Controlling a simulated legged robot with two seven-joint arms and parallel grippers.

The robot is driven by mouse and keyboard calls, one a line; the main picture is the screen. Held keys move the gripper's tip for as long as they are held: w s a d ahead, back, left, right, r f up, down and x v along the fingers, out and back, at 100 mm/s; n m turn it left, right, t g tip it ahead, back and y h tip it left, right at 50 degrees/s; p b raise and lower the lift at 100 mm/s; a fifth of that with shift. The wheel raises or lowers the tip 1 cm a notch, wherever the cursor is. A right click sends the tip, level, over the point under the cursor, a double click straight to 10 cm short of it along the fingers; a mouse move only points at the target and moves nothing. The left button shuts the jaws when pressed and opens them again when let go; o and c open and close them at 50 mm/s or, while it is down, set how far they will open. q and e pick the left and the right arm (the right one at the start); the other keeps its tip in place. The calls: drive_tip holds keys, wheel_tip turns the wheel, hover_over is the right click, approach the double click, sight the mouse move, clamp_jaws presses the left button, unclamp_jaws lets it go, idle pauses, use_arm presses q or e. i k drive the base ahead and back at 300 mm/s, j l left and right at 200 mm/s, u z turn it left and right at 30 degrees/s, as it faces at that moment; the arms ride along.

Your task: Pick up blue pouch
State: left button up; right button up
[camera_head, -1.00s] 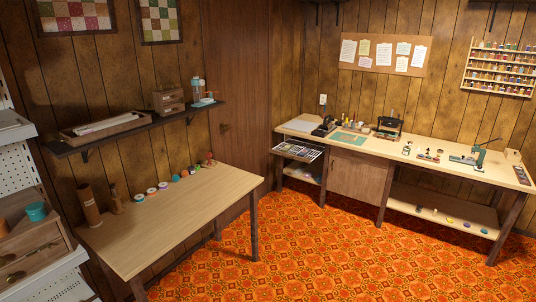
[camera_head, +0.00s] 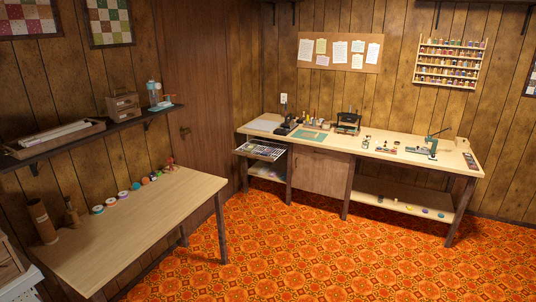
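I cannot make out a blue pouch for certain. Several small coloured items lie on the lower shelf (camera_head: 405,199) of the long workbench at the right. One of them, a small bluish item (camera_head: 441,215) near the shelf's right end, is too small to identify. Neither of my grippers is in view.
A bare wooden table (camera_head: 135,222) stands at the left, with spools and rolls along its back edge. The long workbench (camera_head: 390,150) along the far wall holds tools, a green mat (camera_head: 308,136) and an open drawer (camera_head: 262,150). The orange patterned floor (camera_head: 290,255) between them is clear.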

sight(266, 153)
drive_tip(key=i+z, duration=0.1)
drive_tip(key=i, duration=1.25)
drive_tip(key=i+z, duration=0.2)
drive_tip(key=i, duration=0.6)
drive_tip(key=i+z, duration=0.15)
drive_tip(key=i, duration=0.7)
drive_tip(key=i+j+z, duration=0.2)
drive_tip(key=i, duration=0.6)
drive_tip(key=i+j+u, duration=0.15)
drive_tip(key=i+u, duration=0.65)
drive_tip(key=i+l+u, duration=0.2)
drive_tip(key=i+u, duration=0.2)
drive_tip(key=i+l+u, duration=0.4)
drive_tip(key=i, duration=0.15)
drive_tip(key=i+u, duration=0.45)
drive_tip(key=i+l, duration=0.05)
drive_tip(key=i, duration=0.05)
